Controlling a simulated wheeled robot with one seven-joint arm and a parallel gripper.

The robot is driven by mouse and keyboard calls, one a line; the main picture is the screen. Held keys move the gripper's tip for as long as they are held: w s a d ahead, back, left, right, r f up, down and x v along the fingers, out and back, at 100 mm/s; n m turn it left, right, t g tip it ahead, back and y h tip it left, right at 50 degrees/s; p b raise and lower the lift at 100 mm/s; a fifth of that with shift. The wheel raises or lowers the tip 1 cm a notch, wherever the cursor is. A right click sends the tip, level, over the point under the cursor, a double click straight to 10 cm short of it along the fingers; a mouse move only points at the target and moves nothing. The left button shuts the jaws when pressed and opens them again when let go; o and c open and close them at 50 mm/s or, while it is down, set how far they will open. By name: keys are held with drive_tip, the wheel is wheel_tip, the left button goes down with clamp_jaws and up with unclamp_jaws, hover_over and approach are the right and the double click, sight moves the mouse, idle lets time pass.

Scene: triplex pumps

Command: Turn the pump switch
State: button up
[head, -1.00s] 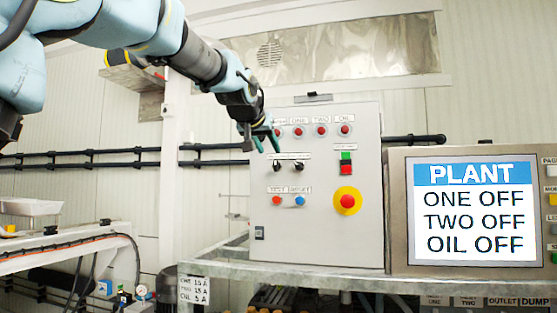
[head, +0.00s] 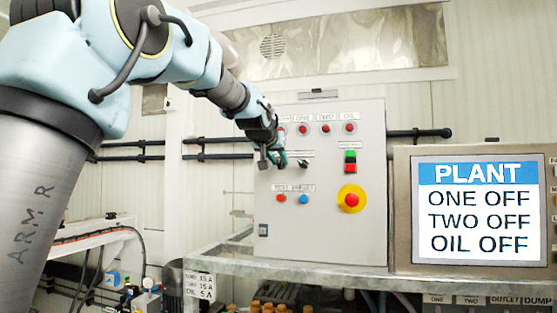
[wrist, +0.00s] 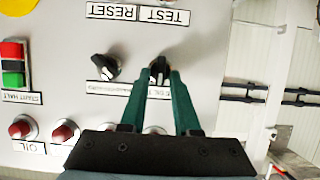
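The grey control box has two black rotary switches. One switch (wrist: 159,70) sits between my fingertips in the wrist view, which shows the panel upside down; my gripper hides it in the head view. The other switch (wrist: 105,67) is beside it and also shows in the head view (head: 303,164). My gripper (wrist: 159,80) has green fingers spread apart, one on each side of the first switch. It also shows in the head view (head: 272,160). I cannot tell whether the fingers touch the knob. The switch labels are partly covered and not fully readable.
Above the switches are several red lamps (head: 350,128). Below are a red test button (head: 281,198) and a blue reset button (head: 304,199). A green and red start/halt switch (head: 350,161) and an emergency stop (head: 351,199) are to the right. The screen (head: 478,210) reads ONE, TWO, OIL OFF.

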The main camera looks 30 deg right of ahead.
clamp_jaws()
drive_tip(key=shift+w+a, duration=0.1)
idle(0.4)
drive_tip(key=shift+w+a+f+n+g+h+b, duration=0.1)
drive_tip(key=shift+n+g+h+b, duration=0.35)
drive_tip(key=shift+n+b, duration=0.85)
drive_tip(key=shift+w+a+f+n+g+h+b, duration=0.1)
drive_tip(key=shift+n+g+h+b, duration=0.4)
drive_tip(key=shift+b, duration=1.45)
drive_tip(key=shift+w+a+f+n+g+h+b, duration=0.15)
drive_tip(key=shift+n+h+b, duration=0.6)
drive_tip(key=shift+n+b, duration=0.6)
drive_tip(key=shift+r+b, duration=0.1)
drive_tip(key=shift+b, duration=0.3)
